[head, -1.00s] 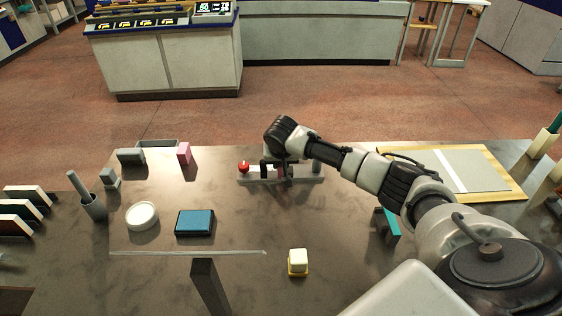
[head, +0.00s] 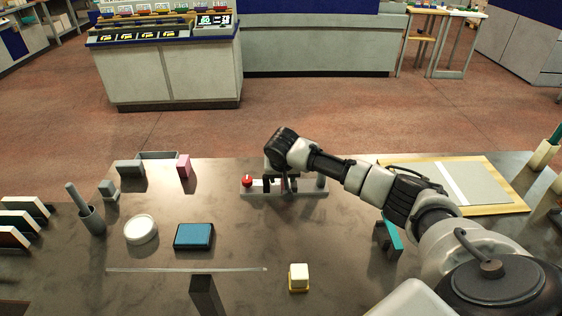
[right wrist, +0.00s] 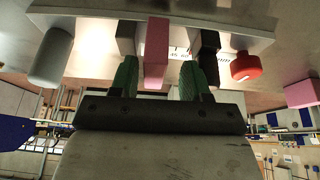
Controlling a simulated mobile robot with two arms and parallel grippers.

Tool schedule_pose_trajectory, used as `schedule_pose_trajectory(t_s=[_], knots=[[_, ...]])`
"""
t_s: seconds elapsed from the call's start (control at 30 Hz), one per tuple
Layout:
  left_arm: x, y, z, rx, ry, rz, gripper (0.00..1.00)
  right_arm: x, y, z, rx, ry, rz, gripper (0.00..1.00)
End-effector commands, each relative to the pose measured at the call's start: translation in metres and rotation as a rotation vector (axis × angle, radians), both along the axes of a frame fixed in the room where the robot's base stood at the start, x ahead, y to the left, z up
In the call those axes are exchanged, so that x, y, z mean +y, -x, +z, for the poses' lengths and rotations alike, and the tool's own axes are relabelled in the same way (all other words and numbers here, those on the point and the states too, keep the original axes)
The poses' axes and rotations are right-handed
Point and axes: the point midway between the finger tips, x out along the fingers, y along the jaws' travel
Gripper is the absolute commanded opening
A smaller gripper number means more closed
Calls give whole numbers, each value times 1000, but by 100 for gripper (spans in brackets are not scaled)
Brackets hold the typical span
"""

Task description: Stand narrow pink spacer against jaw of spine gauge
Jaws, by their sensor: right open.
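The spine gauge (head: 307,188) is a pale grey base with a red knob (head: 247,181) at its left end and upright blocks along it. In the right wrist view a narrow pink spacer (right wrist: 157,50) stands on it, beside a grey jaw block (right wrist: 126,40); I cannot tell whether they touch. A black block (right wrist: 209,52) is on the spacer's other side. My right gripper (right wrist: 160,80) is open, its green fingertips on either side of the spacer. In the head view the right gripper (head: 284,182) hides the spacer. My left gripper is not in view.
A wider pink block (head: 183,166) stands left of the gauge, near grey blocks (head: 130,169). A blue pad (head: 194,236), a white round dish (head: 141,229) and a cream block (head: 299,276) are in front. A board (head: 470,184) lies at right.

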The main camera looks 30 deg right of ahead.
Motion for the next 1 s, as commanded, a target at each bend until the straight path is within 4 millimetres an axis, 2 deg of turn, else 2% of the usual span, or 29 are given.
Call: schedule_pose_trajectory(t_s=[0.03, 0.2, 0.4, 0.6, 1.0], knots=[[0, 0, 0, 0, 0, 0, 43, 2, 3, 14, -9, 1, 3, 46], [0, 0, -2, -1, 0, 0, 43, 11, 13, 53, -17, 0, 5, 46], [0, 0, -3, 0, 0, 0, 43, 18, 24, 87, -19, 0, 4, 46], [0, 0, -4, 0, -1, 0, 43, 21, 29, 102, -19, 0, 3, 46], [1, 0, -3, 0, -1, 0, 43, 21, 29, 104, -20, 0, 3, 46]])
